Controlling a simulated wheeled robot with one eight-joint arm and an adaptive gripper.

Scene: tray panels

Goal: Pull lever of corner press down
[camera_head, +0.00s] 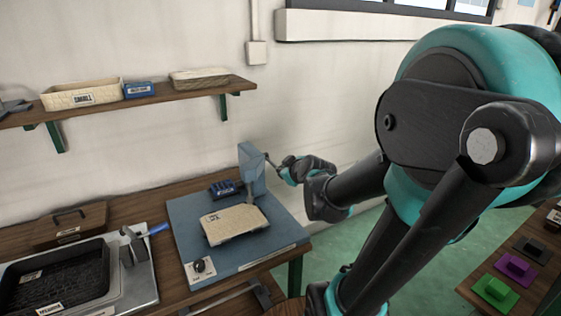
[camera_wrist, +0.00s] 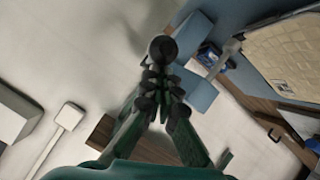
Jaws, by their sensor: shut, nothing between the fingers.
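The corner press has a flat blue base plate (camera_head: 190,237) on the bench and a blue-grey upright post (camera_head: 253,172) at its back right corner. A beige panel (camera_head: 235,223) lies on the base. The lever is a thin dark rod (camera_head: 270,160) to the right of the post, largely hidden by my gripper. My gripper (camera_head: 284,168) is shut and empty beside the post, at the lever's end. In the wrist view my shut fingers (camera_wrist: 160,85) point at a dark round knob (camera_wrist: 162,48), which seems to be the lever's end; I cannot tell whether they touch.
A black tray (camera_head: 60,275) and a blue-handled tool (camera_head: 150,231) lie left of the press. A wall shelf (camera_head: 140,102) with bins is above. Green floor (camera_head: 330,250) is open to the right, with colored blocks (camera_head: 514,266) on another bench.

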